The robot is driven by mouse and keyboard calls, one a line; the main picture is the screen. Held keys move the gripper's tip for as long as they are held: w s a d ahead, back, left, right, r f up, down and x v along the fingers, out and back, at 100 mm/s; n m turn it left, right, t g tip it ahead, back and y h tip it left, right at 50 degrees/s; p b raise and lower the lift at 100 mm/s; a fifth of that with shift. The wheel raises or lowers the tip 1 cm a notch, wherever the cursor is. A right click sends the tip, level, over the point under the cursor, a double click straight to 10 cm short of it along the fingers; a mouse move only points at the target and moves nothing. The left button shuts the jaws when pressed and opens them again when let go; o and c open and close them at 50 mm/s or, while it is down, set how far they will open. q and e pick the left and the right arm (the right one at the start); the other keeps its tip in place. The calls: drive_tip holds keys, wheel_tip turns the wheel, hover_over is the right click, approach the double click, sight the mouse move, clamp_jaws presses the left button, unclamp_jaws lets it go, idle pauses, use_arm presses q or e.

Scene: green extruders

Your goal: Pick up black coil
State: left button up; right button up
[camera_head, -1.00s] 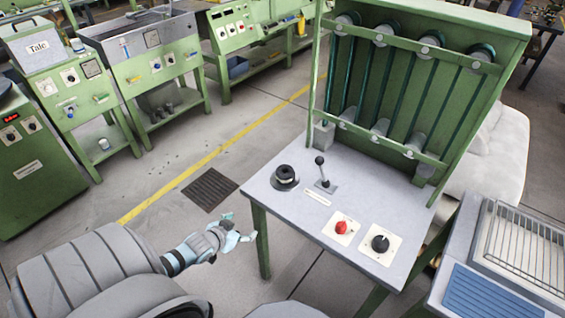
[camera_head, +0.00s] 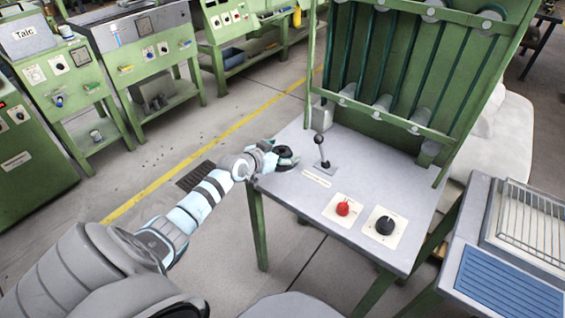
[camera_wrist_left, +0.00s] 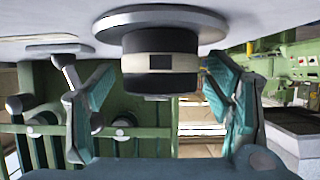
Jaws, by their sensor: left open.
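The black coil (camera_head: 284,160) sits on the left corner of the grey tabletop (camera_head: 345,175), partly hidden by my left gripper (camera_head: 272,157) in the head view. In the left wrist view, which appears upside down, the coil (camera_wrist_left: 160,65) is a black cylinder with a pale band, on a wide grey round base (camera_wrist_left: 160,22). My left gripper (camera_wrist_left: 160,95) is open, with one teal-padded finger on each side of the coil. Gaps show between fingers and coil, so it is not gripped. My right gripper is not in view.
A lever with a black ball (camera_head: 321,150) stands just right of the coil. A red knob (camera_head: 343,208) and a black knob (camera_head: 385,225) are at the table's front. A green frame with tubes (camera_head: 400,75) rises behind. Open floor lies left of the table.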

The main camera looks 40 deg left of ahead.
use_arm(q)
drive_tip(key=shift+w, duration=0.15)
drive_tip(key=c, duration=1.3)
drive_tip(key=shift+r, duration=0.1)
